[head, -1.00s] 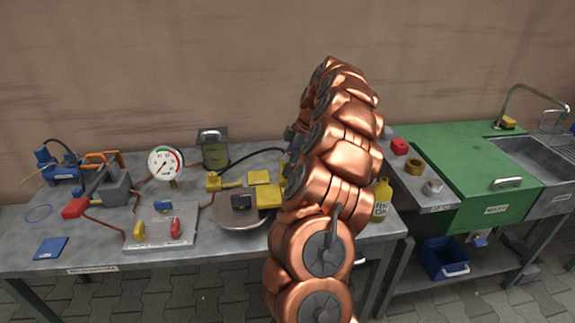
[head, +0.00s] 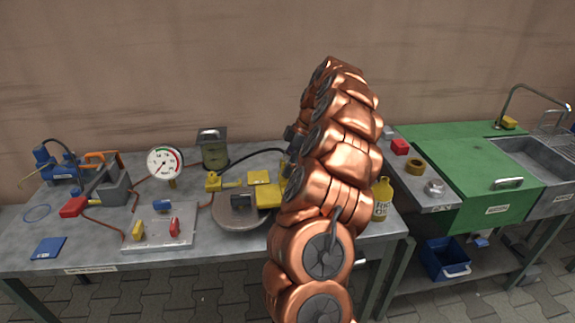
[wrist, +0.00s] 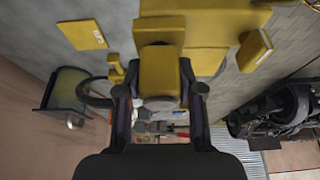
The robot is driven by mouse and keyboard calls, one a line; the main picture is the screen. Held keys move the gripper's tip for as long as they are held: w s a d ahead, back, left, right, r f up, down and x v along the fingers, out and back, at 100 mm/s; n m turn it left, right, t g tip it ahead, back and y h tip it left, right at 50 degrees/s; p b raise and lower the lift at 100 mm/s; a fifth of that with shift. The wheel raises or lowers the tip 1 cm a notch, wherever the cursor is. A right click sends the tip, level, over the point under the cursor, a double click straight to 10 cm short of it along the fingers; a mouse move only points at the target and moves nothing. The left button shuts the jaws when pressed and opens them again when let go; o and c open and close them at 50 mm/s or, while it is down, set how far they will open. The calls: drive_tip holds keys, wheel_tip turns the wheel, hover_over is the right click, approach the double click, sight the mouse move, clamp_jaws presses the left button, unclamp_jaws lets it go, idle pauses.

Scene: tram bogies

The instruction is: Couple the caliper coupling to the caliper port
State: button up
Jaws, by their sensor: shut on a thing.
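In the wrist view my gripper (wrist: 160,88) is shut on a yellow block (wrist: 159,68), which I take to be the caliper coupling. A dark hose (wrist: 86,92) runs to it from the left. Larger yellow blocks (wrist: 205,60) lie just beyond it; I take these to be the caliper. In the head view the yellow caliper (head: 268,195) sits at the right of a round grey disc (head: 232,216). My copper arm hides the gripper and the coupling there. The port cannot be made out, nor whether the coupling touches it.
The bench holds a pressure gauge (head: 165,162), a fluid canister (head: 213,150), a grey plate (head: 160,238) with coloured handles, and a blue pad (head: 48,248). A yellow bottle (head: 382,198) stands right of my arm. A green cabinet and sink adjoin on the right.

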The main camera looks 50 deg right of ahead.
drive_tip(key=shift+f+b, duration=0.3)
drive_tip(key=shift+f, duration=0.15)
drive_tip(key=o, duration=1.1)
drive_tip(key=shift+o, duration=0.2)
drive_tip(key=shift+r, duration=0.1)
drive_tip(key=v, duration=1.1)
drive_tip(key=shift+d+r, duration=0.2)
drive_tip(key=shift+r, duration=0.1)
drive_tip(key=shift+s+r, duration=0.1)
idle(0.3)
